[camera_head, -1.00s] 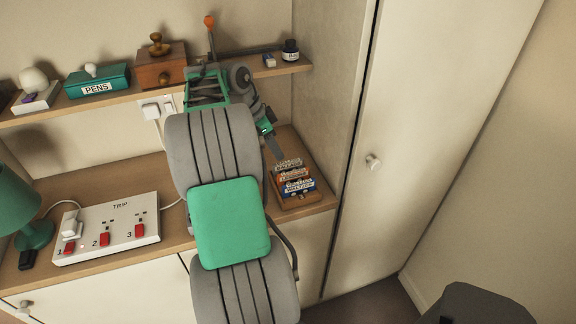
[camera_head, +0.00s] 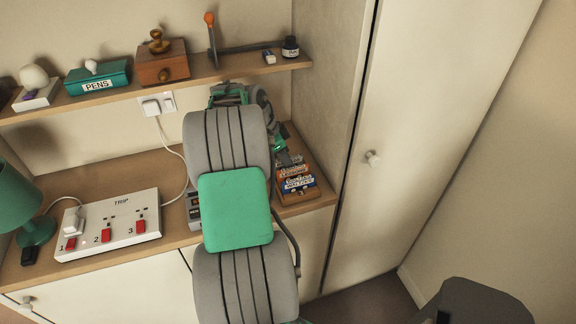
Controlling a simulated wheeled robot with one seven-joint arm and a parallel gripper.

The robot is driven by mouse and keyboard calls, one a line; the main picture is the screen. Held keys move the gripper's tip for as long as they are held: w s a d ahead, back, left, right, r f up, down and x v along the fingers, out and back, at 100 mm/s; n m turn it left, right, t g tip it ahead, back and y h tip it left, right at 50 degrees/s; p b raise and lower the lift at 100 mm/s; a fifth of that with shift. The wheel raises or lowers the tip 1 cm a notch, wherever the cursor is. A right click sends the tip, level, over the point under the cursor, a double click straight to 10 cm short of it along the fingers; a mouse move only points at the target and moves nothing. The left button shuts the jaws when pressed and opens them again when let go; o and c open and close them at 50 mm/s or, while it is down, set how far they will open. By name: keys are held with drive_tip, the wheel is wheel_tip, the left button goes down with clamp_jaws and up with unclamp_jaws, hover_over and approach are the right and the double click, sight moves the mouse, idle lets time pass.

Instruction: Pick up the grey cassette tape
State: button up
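A small wooden rack (camera_head: 312,192) at the right end of the desk holds several cassette tapes with labelled edges. The rearmost cassette (camera_head: 290,160) looks greyish and is probably the grey cassette tape; my gripper partly covers it. An orange-labelled cassette (camera_head: 292,172) and a blue-and-white one (camera_head: 298,184) are in front of it. My gripper (camera_head: 283,155) is just above and behind the rear of the rack, pointing down. Its fingers are too small and overlapped to show their opening or any contact.
A dark grey device (camera_head: 193,207) sits left of the rack, mostly behind my arm. A white power strip (camera_head: 110,225) and green lamp (camera_head: 28,215) are farther left. The shelf (camera_head: 215,78) overhangs the back; a tall cabinet (camera_head: 430,130) stands to the right.

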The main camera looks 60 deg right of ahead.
drive_tip(key=shift+f, duration=0.1)
clamp_jaws()
drive_tip(key=shift+r, duration=0.2)
idle(0.4)
